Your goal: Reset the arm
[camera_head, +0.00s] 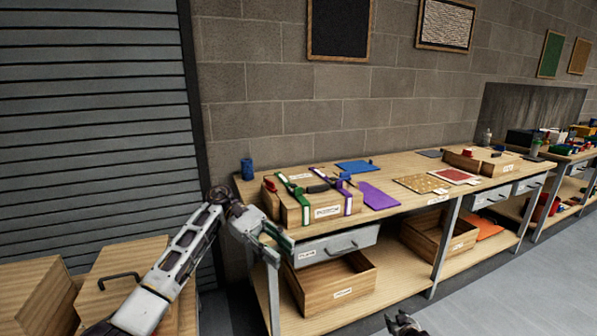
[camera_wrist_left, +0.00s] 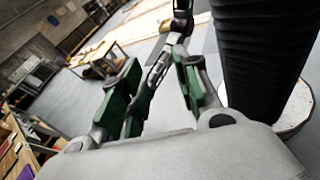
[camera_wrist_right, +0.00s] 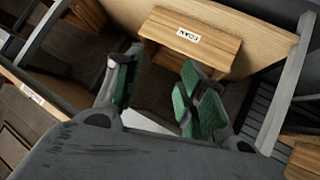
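In the head view my left arm comes in from the lower left, and my left gripper (camera_head: 278,240) is at the left end of the workbench, by its front edge. In the left wrist view the green-padded fingers of my left gripper (camera_wrist_left: 155,95) stand apart with nothing between them. My right gripper (camera_head: 405,323) shows only in part at the bottom edge of the head view. In the right wrist view its green-padded fingers (camera_wrist_right: 155,90) are apart and empty, with a wooden box labelled FOAM (camera_wrist_right: 190,42) beyond them.
The workbench (camera_head: 405,205) carries a wooden box (camera_head: 325,211) with green and purple strips, a purple sheet (camera_head: 378,196), a blue sheet (camera_head: 357,166) and a blue cylinder (camera_head: 247,169). An open wooden bin (camera_head: 340,290) sits on the lower shelf. The floor (camera_head: 500,290) at right is clear.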

